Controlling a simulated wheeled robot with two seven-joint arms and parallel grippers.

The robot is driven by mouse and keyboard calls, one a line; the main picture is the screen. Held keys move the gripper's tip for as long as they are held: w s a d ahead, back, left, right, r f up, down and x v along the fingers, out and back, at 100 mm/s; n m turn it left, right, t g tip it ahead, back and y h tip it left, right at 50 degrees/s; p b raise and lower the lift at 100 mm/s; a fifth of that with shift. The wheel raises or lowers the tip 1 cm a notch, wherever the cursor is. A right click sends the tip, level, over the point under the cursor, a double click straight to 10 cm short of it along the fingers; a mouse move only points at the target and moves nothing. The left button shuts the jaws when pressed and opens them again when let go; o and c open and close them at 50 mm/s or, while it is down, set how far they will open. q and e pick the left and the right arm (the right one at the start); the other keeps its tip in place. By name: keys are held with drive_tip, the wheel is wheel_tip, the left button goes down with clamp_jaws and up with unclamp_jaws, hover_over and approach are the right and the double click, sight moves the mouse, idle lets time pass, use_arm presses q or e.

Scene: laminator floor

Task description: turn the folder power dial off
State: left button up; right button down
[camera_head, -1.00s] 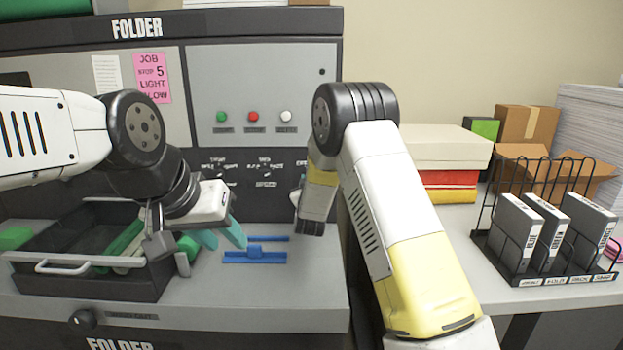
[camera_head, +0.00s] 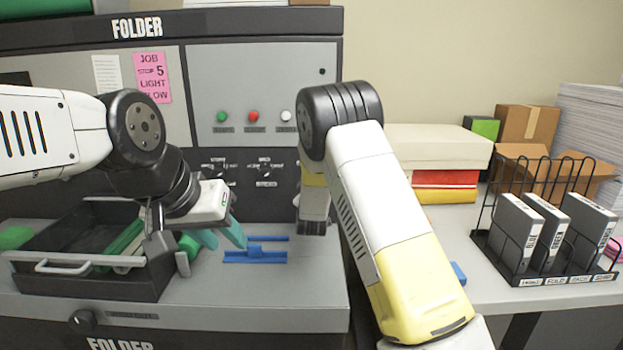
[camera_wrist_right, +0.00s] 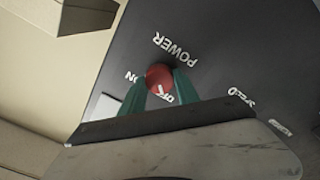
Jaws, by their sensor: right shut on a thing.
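The folder power dial (camera_wrist_right: 160,77) is a round red knob under the word POWER on the dark panel, in the right wrist view. ON is printed to its left; lettering below it is partly covered by the fingers. My right gripper (camera_wrist_right: 160,88) has its teal fingers on either side of the dial and is shut on it. A white mark shows on the knob's lower part; I cannot read its exact direction. In the head view my right arm hides the dial and the fingertips. My left gripper (camera_head: 221,239) is open and empty above the counter, beside the black tray.
The folder machine (camera_head: 260,85) carries green, red and white buttons above two smaller dials. A black tray (camera_head: 95,283) and blue part (camera_head: 255,256) lie on the counter. A file rack (camera_head: 510,268) and cardboard boxes (camera_head: 525,125) stand at right.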

drive_tip(key=shift+f, duration=0.1)
drive_tip(key=c, duration=0.9)
unclamp_jaws()
drive_tip(key=s, duration=0.7)
drive_tip(key=shift+s+f, duration=0.15)
drive_tip(key=shift+s, duration=0.25)
